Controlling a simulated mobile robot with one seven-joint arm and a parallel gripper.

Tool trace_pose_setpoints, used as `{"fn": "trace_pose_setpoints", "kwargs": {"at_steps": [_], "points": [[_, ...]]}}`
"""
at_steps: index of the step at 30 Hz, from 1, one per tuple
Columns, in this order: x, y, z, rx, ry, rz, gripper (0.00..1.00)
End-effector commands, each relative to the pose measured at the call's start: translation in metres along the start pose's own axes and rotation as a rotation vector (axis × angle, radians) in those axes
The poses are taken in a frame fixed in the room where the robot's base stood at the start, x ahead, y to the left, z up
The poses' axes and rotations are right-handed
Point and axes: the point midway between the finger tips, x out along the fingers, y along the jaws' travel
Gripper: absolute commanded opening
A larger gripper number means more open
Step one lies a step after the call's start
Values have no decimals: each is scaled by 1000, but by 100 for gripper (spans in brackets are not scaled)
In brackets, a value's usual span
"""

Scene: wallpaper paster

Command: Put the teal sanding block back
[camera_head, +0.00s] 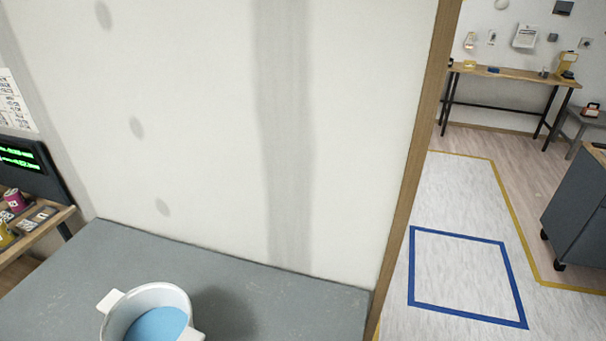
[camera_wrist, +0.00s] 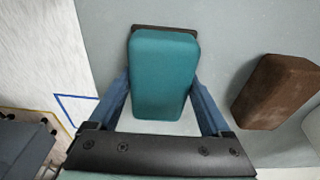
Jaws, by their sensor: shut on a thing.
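The teal sanding block (camera_wrist: 165,65) is in the wrist view, upper middle, with a dark strip along its far edge. My gripper (camera_wrist: 160,95) has its two blue fingers against the block's left and right sides and is shut on it. A grey surface lies beneath or behind the block; I cannot tell whether the block touches it. The head view shows neither my gripper nor the teal block.
A brown block (camera_wrist: 275,92) lies to the right of the teal block. In the head view, a white container with blue inside (camera_head: 150,300) stands on the grey table (camera_head: 270,300) before a pale wall panel (camera_head: 200,130). A blue floor square (camera_head: 465,275) lies at right.

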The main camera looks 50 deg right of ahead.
Motion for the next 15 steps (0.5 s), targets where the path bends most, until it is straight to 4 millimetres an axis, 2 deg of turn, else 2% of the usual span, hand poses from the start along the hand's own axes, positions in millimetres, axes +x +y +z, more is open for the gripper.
{"fn": "trace_pose_setpoints", "kwargs": {"at_steps": [1, 3, 4, 14, 15], "points": [[1, 0, 0, 0, 1, 0, 86], [0, 0, 0, 0, 0, 0, 98], [0, 0, 0, 0, 0, 0, 100], [1, 0, 0, 1, 2, -1, 100], [-4, 0, -1, 1, 3, -2, 100]]}}
